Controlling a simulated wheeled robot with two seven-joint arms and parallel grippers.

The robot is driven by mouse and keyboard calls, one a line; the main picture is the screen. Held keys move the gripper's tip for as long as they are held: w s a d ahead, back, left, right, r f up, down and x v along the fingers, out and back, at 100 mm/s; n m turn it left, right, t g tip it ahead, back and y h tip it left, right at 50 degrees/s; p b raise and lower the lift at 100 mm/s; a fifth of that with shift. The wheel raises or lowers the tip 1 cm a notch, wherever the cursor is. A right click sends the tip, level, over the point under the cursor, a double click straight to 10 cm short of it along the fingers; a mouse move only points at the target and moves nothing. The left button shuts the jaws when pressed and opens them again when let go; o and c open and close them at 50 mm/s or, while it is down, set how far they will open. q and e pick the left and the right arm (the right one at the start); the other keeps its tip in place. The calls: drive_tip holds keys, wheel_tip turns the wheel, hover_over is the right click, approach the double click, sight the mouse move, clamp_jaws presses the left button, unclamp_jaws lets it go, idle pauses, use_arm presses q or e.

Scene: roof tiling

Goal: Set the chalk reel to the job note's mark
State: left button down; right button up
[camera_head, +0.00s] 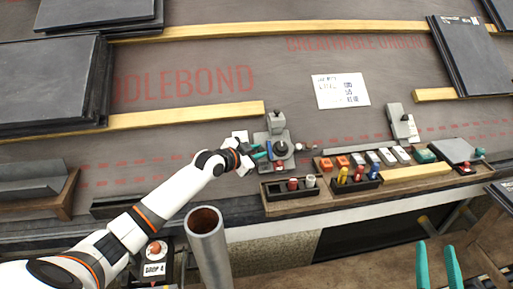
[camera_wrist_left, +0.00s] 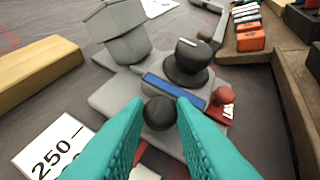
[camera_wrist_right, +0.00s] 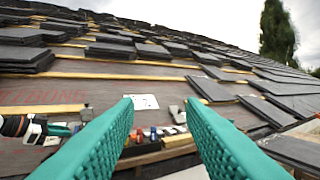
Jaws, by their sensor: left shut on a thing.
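The chalk reel (camera_head: 277,128) is a grey device on the roof, with a black dial (camera_wrist_left: 188,62) bearing a white line, a blue strip (camera_wrist_left: 176,91) and a red part (camera_wrist_left: 224,97). My left gripper (camera_head: 262,156) is at its near left side. In the left wrist view its teal fingers (camera_wrist_left: 160,118) are shut on a dark round knob (camera_wrist_left: 160,108) in front of the blue strip. The job note (camera_head: 342,91) is a white sheet on the underlay behind; its handwriting is too small to read. My right gripper (camera_head: 438,266) is open and empty, at the front right.
A white card reading "250" (camera_wrist_left: 48,150) lies beside the reel. A wooden tray (camera_head: 415,174) with orange, grey and green blocks stands to the right, beside a dark holder (camera_head: 277,190) of small coloured pieces. Slate stacks (camera_head: 50,80) and battens (camera_head: 190,115) lie behind. A metal pipe (camera_head: 208,250) stands in front.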

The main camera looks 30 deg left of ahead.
use_arm(q)
drive_tip(key=shift+s+d+f, duration=0.2)
drive_tip(key=shift+f, duration=0.2)
drive_tip(key=c, duration=1.6)
unclamp_jaws()
drive_tip(key=o, duration=0.3)
drive_tip(key=shift+o, duration=0.3)
drive_tip(key=shift+r, duration=0.15)
use_arm(e)
drive_tip(key=shift+s, duration=0.1)
use_arm(q)
drive_tip(key=shift+a+r, duration=0.1)
drive_tip(key=p+v, duration=0.4)
drive_tip(key=v, duration=0.8)
use_arm(e)
drive_tip(key=s+d+f+g+h, duration=0.1)
drive_tip(key=s+d+f+g, duration=0.1)
drive_tip(key=f+g, duration=0.3)
drive_tip(key=s+d+f+g+h, duration=0.2)
drive_tip(key=s+f+g, duration=0.2)
drive_tip(key=f, duration=0.5)
drive_tip(key=shift+g, duration=1.1)
drive_tip(key=shift+m, duration=0.3)
